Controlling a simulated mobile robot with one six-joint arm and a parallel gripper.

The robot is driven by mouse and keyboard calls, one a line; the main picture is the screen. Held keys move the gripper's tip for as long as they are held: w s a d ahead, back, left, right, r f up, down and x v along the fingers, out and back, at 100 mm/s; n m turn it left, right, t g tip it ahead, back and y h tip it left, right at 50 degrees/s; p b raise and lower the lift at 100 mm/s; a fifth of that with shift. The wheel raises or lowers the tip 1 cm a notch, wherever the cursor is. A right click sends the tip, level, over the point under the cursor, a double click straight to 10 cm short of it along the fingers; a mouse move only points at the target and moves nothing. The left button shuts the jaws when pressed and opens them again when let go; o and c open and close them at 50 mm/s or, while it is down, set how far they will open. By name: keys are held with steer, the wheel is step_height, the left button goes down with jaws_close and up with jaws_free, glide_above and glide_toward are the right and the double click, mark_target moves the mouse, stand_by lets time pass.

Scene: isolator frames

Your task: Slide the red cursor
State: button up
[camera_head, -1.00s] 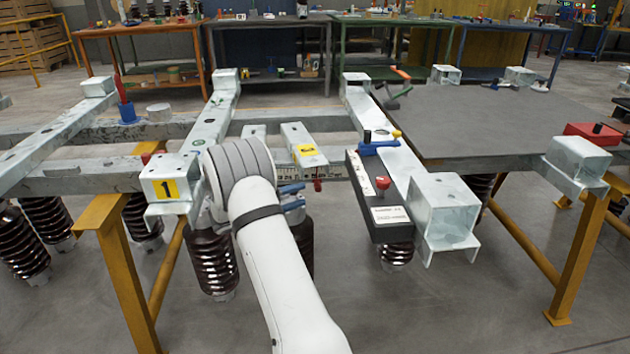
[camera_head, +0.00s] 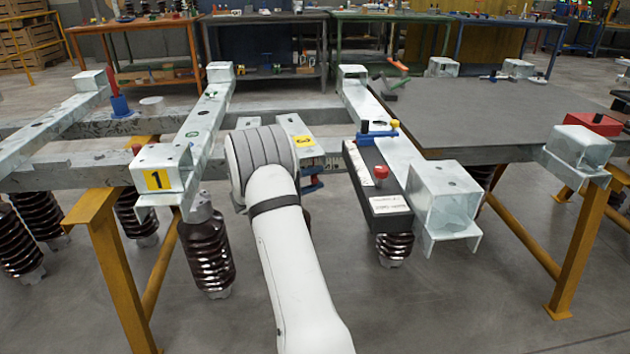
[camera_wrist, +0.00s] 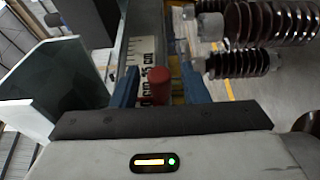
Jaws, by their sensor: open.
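The red cursor (camera_wrist: 160,88) shows in the wrist view as a short red cylinder in front of a white graduated scale (camera_wrist: 144,52) with black centimetre markings. My gripper (camera_wrist: 161,80) is open, with one blue finger on each side of the cursor. I cannot tell whether either finger touches it. In the head view my gripper (camera_head: 312,182) is at the near end of the pale metal bar (camera_head: 296,128) with the yellow number tag. My arm and gripper mostly hide the cursor there.
A black box (camera_head: 371,180) with a red knob (camera_head: 380,173) stands to the right of my gripper. The bar tagged 1 (camera_head: 160,165) is to the left. Brown ribbed insulators (camera_head: 207,250) hang below the frame.

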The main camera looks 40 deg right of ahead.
steer(key=shift+c, duration=0.4)
jaws_close()
steer(key=p, duration=0.2)
steer(key=shift+s+d+r+p, duration=0.1)
steer(key=shift+d+r+p, duration=0.05)
steer(key=shift+r+p, duration=0.15)
steer(key=shift+f+p, duration=0.2)
steer(key=shift+p, duration=0.4)
steer(key=shift+f, duration=0.15)
steer(key=shift+o, duration=0.4)
jaws_free()
